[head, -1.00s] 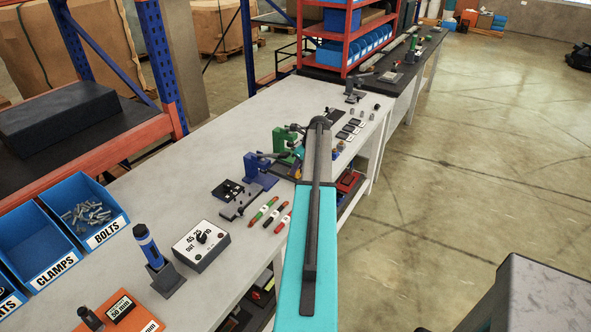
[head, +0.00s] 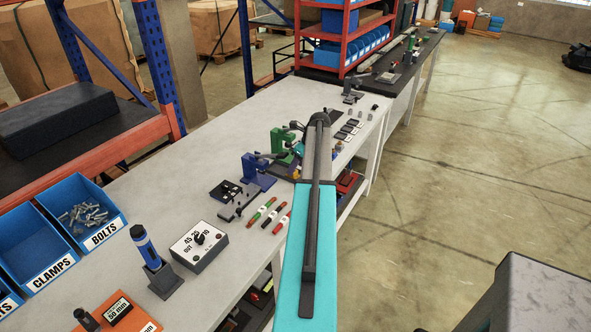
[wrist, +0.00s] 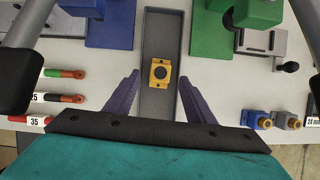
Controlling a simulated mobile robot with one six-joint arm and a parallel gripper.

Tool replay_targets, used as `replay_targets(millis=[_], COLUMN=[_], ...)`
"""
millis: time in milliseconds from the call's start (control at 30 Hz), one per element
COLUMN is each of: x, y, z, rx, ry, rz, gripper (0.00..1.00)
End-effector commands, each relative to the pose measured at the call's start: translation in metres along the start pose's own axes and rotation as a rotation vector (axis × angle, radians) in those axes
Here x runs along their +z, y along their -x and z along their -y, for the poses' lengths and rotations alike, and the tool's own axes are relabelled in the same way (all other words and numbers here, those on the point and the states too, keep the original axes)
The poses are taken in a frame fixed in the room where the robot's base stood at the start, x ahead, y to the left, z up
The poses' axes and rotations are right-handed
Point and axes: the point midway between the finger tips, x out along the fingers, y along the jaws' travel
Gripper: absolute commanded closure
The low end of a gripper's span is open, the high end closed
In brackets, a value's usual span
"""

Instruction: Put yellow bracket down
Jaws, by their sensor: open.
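The yellow bracket (wrist: 160,74), a small block with a dark round hole, lies in a narrow dark grey tray (wrist: 158,25) in the wrist view. My gripper (wrist: 159,80) is open, with one purple finger on each side of the bracket. A gap shows between each finger and the bracket. In the head view my own arm hides the bracket.
A blue fixture (wrist: 109,25) stands left of the tray and a green fixture (wrist: 209,35) right of it. Marked red, black and green pens (wrist: 65,73) lie left. Blue and grey fittings (wrist: 257,118) stand right. The bench (head: 150,198) holds several other items.

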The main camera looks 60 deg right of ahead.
Motion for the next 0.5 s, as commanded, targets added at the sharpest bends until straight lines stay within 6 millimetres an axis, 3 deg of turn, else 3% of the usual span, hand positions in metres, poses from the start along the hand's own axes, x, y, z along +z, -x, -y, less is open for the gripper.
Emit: replay_targets(millis=[500], x=[0.0], y=[0.066], z=[0.0], rx=[-0.002], ry=[0.0], rz=[0.001], gripper=[0.51])
